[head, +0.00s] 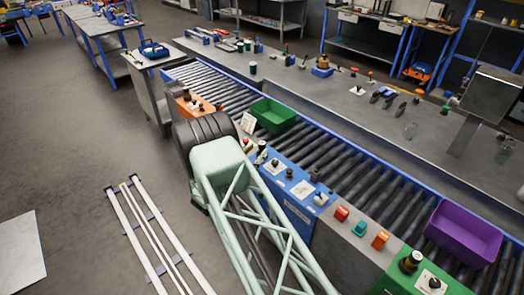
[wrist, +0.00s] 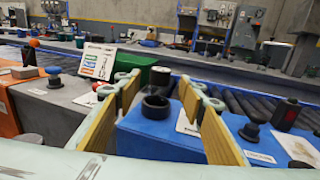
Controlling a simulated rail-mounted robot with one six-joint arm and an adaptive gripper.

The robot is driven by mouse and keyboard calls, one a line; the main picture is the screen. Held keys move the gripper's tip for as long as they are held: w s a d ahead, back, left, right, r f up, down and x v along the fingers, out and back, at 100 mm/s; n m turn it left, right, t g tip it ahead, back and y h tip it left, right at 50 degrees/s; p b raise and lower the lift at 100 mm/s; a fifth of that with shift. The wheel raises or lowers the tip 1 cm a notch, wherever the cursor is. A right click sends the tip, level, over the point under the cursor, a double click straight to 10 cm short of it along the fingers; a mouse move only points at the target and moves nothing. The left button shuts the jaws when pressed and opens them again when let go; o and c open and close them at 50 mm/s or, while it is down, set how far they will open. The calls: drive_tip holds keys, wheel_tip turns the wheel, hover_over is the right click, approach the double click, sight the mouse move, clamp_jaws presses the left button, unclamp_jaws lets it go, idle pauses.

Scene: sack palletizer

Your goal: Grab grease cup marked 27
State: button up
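A dark round cup (wrist: 155,107) with an open top stands upright on a blue surface (wrist: 150,135) in the wrist view. It looks like a grease cup, but I cannot read a 27 on it. A small white label plate (wrist: 187,122) lies to its right, its marking not legible. My gripper (wrist: 160,84) is open, with one yellow-brown finger pad on each side of the cup. I cannot tell whether either pad touches it. In the head view my arm reaches over the blue console (head: 296,212) and mostly hides the gripper and the cup.
In the wrist view a black knob (wrist: 253,131) and a dark upright box (wrist: 285,114) stand to the right. A sign (wrist: 97,61) stands at the left. In the head view a green bin (head: 273,115) and a purple bin (head: 464,232) sit on the roller conveyor (head: 345,178).

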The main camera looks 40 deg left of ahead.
sight(260, 148)
drive_tip(key=shift+w+a, duration=0.15)
drive_tip(key=shift+w, duration=1.1)
drive_tip(key=shift+w+a, duration=0.1)
drive_tip(key=shift+w, duration=1.1)
drive_tip(key=c, duration=1)
